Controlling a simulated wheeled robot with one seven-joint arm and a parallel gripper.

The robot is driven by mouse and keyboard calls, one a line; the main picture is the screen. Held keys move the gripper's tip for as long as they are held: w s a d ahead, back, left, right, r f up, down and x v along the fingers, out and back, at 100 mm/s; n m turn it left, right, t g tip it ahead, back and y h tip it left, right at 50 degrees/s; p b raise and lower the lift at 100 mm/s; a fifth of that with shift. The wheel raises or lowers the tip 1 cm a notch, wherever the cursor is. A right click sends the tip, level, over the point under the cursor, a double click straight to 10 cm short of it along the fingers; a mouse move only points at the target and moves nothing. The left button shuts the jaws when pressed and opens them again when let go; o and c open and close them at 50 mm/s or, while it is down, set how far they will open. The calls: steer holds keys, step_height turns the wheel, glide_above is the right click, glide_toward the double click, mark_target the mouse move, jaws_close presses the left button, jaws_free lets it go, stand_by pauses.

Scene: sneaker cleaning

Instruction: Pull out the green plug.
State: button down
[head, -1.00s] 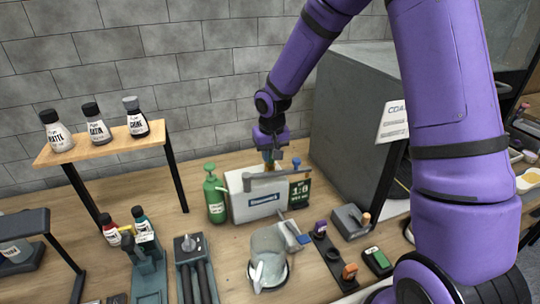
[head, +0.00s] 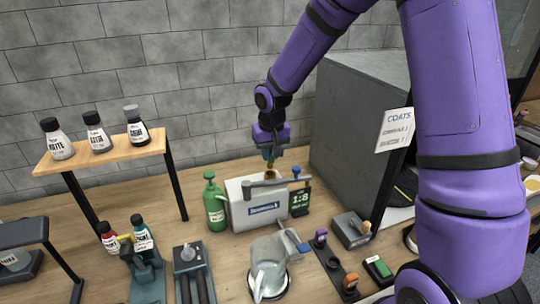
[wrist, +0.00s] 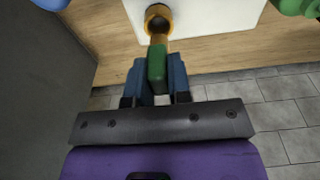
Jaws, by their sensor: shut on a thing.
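My gripper (head: 271,157) is above the back of the white tank (head: 256,213) with the blue label. In the wrist view my gripper (wrist: 156,78) is shut on the green plug (wrist: 157,66), its blue fingers on either side. The plug's tan stem points at a brass-ringed port (wrist: 158,19) in the white tank (wrist: 212,17). The dark opening of the port shows, and the stem tip lies across the ring's near edge in the picture. The plug also shows small below the gripper in the head view (head: 271,162), above the tank.
A grey arm-like bar (head: 278,182) crosses the tank's front. A large grey cabinet (head: 350,125) is close on the right. A clear pitcher (head: 268,268) stands in front.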

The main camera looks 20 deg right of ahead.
steer(key=shift+r, duration=0.3)
steer(key=shift+r, duration=2.95)
